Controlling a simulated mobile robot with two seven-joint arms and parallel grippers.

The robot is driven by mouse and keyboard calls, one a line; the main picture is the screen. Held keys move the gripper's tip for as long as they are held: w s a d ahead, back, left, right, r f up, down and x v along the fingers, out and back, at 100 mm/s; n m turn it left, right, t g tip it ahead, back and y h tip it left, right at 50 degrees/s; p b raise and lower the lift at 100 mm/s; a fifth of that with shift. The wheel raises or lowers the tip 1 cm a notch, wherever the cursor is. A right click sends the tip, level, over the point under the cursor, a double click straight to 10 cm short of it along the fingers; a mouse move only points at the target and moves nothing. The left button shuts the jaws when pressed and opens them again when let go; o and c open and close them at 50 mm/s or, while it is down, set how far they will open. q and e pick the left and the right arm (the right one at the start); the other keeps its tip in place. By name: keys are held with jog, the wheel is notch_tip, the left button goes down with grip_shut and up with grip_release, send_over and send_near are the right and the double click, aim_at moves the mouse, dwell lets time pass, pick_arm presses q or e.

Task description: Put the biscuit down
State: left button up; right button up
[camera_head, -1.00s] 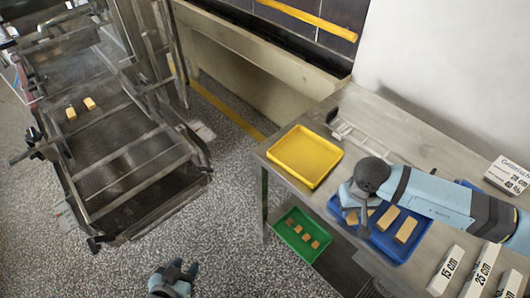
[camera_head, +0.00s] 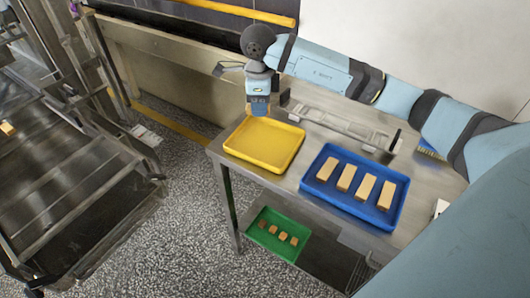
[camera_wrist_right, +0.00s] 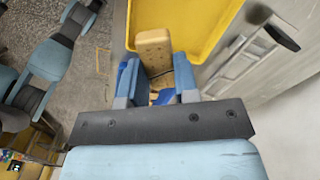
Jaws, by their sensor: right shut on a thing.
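My right gripper (camera_head: 259,104) is above the back edge of the yellow tray (camera_head: 238,150) in the head view, pointing down. In the right wrist view its two blue fingers (camera_wrist_right: 157,84) are shut on a tan biscuit (camera_wrist_right: 153,50) with small dots on its face. The biscuit sticks out past the fingertips, and the yellow tray (camera_wrist_right: 225,8) lies beyond it. The yellow tray looks empty in the head view. The held biscuit is hard to make out in the head view. My left gripper is not in the head view.
A blue tray (camera_head: 335,208) with several biscuits stands right of the yellow tray on the metal table. A metal rack-like fixture (camera_head: 335,122) lies behind. A green tray (camera_head: 262,246) with small pieces is on the lower shelf. A mesh conveyor (camera_head: 90,175) stands left, across a floor gap.

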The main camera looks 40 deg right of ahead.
jog(key=w+d+r+m+b, duration=0.1)
jog(key=d+r+m+b, duration=0.3)
jog(key=m, duration=0.5)
send_over(267, 144)
jog(key=shift+m, duration=0.3)
notch_tip(267, 144, down, 14)
jog(key=shift+r, duration=0.1)
notch_tip(267, 144, down, 5)
jog(key=o, duration=0.7)
jog(key=shift+b, duration=0.3)
jog(key=shift+o, duration=0.2)
